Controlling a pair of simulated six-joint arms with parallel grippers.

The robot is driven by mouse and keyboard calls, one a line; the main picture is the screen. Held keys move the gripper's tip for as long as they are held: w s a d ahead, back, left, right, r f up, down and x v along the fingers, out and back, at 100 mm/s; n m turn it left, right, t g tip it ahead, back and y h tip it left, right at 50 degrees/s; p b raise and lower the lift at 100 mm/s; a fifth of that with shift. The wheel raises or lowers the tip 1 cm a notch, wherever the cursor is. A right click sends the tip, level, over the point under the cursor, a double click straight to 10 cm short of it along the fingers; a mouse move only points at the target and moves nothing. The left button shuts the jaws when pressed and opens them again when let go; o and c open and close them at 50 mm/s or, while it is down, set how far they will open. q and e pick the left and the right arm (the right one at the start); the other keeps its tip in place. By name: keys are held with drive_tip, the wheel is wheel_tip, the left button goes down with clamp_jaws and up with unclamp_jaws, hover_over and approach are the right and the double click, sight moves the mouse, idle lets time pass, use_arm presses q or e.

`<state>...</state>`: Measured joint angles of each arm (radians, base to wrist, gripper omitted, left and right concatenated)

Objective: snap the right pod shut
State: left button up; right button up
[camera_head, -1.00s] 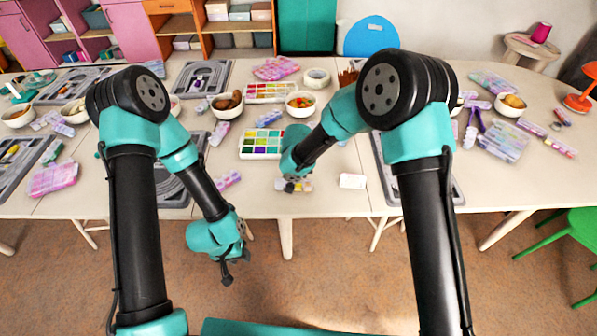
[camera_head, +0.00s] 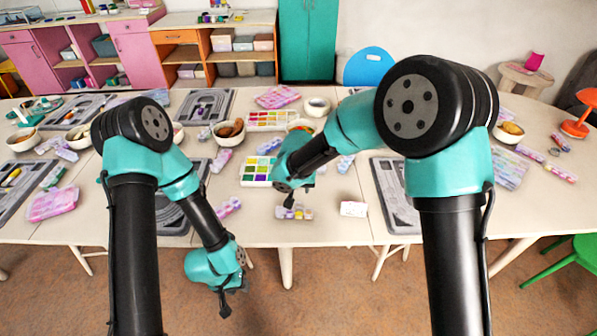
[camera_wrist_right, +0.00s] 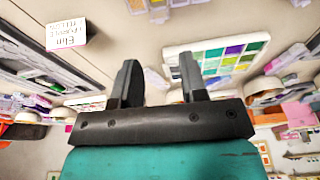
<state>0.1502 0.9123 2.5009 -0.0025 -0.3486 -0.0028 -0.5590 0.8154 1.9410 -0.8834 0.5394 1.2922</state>
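A small clear pod strip (camera_head: 302,213) with purple and yellow contents lies near the table's front edge, in front of the bead palette. Whether its lids are up or down is too small to tell. My right gripper (camera_head: 293,198) is just above and behind the strip, apart from it. In the right wrist view my right gripper (camera_wrist_right: 160,82) has its fingers apart with nothing between them. A pale compartmented piece (camera_wrist_right: 150,6), likely the strip, is cut off at that view's top edge. My left gripper (camera_head: 232,298) hangs open and empty in front of the table.
The colour palette (camera_head: 256,171) is behind my right gripper. Grey bead boards (camera_head: 393,200) lie to either side. The table front by the strip is bare.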

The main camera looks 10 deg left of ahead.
drive_tip(key=v, duration=0.8)
drive_tip(key=shift+r, duration=0.15)
drive_tip(key=shift+d, duration=0.1)
